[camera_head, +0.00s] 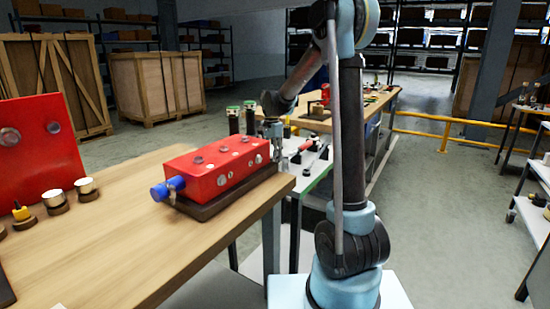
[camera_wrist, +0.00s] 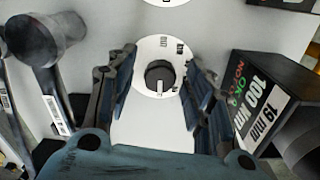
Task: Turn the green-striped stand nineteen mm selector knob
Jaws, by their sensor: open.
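A dark round selector knob (camera_wrist: 160,76) on a white round dial plate (camera_wrist: 148,52) shows in the wrist view. A pale pointer mark on it points down in the picture, and small dark marks sit around the dial. In the head view my gripper (camera_head: 272,130) is low over the grey bench, partly hidden.
A dark-headed tool (camera_wrist: 42,42) lies left of the dial in the wrist view. In the head view a red block (camera_head: 215,170) with a blue end stands on the wooden table (camera_head: 130,235), close to my arm. A narrow grey bench (camera_head: 318,168) with a green edge lies behind it.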

